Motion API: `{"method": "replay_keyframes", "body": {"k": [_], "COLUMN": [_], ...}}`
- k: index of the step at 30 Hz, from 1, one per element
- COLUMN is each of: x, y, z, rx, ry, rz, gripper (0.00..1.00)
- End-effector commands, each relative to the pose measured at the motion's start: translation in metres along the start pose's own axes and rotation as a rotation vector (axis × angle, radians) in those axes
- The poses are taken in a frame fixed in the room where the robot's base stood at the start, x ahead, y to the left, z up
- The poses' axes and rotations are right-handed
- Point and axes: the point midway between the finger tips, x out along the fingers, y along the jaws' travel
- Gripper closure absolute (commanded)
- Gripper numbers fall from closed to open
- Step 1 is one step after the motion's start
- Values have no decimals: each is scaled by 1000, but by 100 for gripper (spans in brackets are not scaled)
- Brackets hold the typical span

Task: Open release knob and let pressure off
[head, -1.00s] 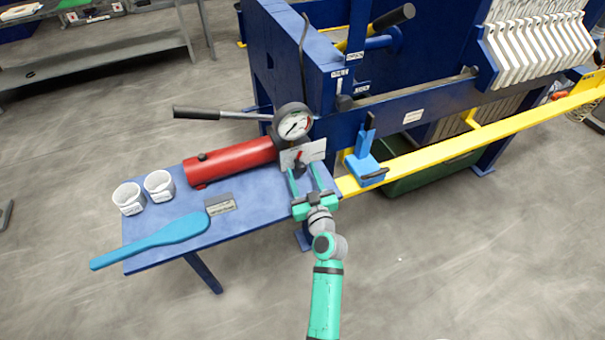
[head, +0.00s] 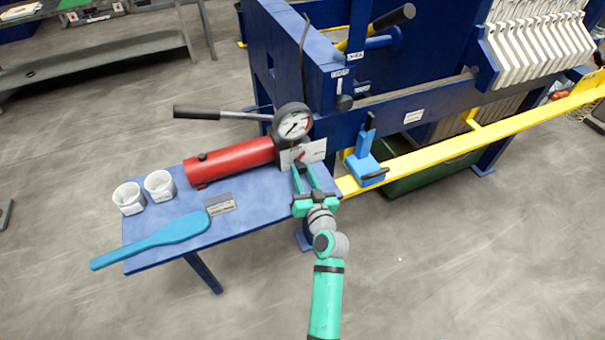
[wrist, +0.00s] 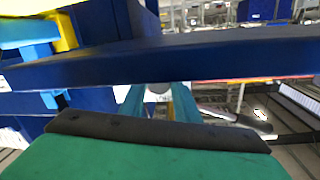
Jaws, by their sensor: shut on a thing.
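The red pump cylinder (head: 235,162) lies on the blue side table, with a round pressure gauge (head: 293,121) at its right end. The gauge needle points to the lower left. A white label plate (head: 304,152) stands below the gauge. The dark release knob (head: 299,165) is just below the plate, partly hidden by my fingers. My gripper (head: 304,167) reaches in from the front, its green fingers closed on the knob. In the wrist view, the fingers (wrist: 158,100) reach away with a small pale round shape between them; the knob itself is not clear there.
A black-gripped lever (head: 196,113) sticks out left above the cylinder. A blue clamp-like fitting (head: 364,165) sits on the yellow rail to the right.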

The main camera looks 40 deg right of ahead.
Motion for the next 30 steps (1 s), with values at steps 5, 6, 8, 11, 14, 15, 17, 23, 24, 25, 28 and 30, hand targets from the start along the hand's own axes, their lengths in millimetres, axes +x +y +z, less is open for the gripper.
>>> {"method": "replay_keyframes", "body": {"k": [5,6,8,11,14,15,17,23,24,25,28,30], "x": [0,0,0,0,0,0,0,-1,-1,-1,0,-1], "y": [0,-1,0,0,0,0,0,0,0,0,0,0], "z": [-1,-1,-2,-2,-2,-2,-2,-2,-3,-3,-3,-3], "rx": [166,203,260,355,447,482,533,680,705,721,770,797], "ry": [-19,-24,-30,-42,-52,-57,-63,-80,-83,-85,-91,-94], "rz": [-2,-3,-1,-3,-4,-3,-4,-4,-4,-5,-6,-5], "gripper": [93,93,93,93,93,93,93,93,93,93,93,93]}}
